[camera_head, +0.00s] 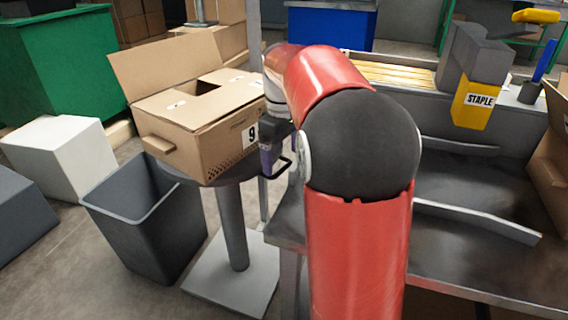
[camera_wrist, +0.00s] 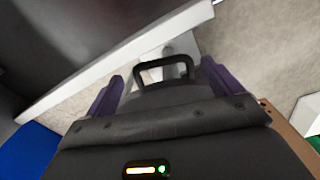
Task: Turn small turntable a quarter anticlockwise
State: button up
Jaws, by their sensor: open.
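The small turntable is a round dark grey top (camera_head: 240,173) on a thick post (camera_head: 232,228) with a flat square base. An open cardboard box (camera_head: 212,147) marked 9 sits on it and hides most of the top. My gripper (camera_head: 268,160), with purple fingers, is low at the right edge of the turntable, beside the box. A thin dark loop-shaped handle (camera_head: 281,167) shows next to the fingers. In the wrist view the handle (camera_wrist: 165,69) lies between the two spread fingers, with gaps at both sides. Its attachment to the turntable is not clear.
A grey bin (camera_head: 142,215) stands open left of the post. My red arm covers part of a steel bench (camera_head: 470,240) at right, which has rails. A stapler-like tool with a yellow STAPLE label (camera_head: 478,102) is behind it. A white block (camera_head: 60,158) stands at left.

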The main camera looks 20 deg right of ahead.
jog(key=shift+f, duration=1.25)
jog(key=c, duration=1.1)
jog(key=w+d+n+p, duration=0.1)
jog(key=d+p, duration=0.1)
jog(key=w+d+n+p, duration=0.2)
jog(key=shift+w+d, duration=0.2)
jog(key=shift+w, duration=0.05)
jog(key=o, duration=1.1)
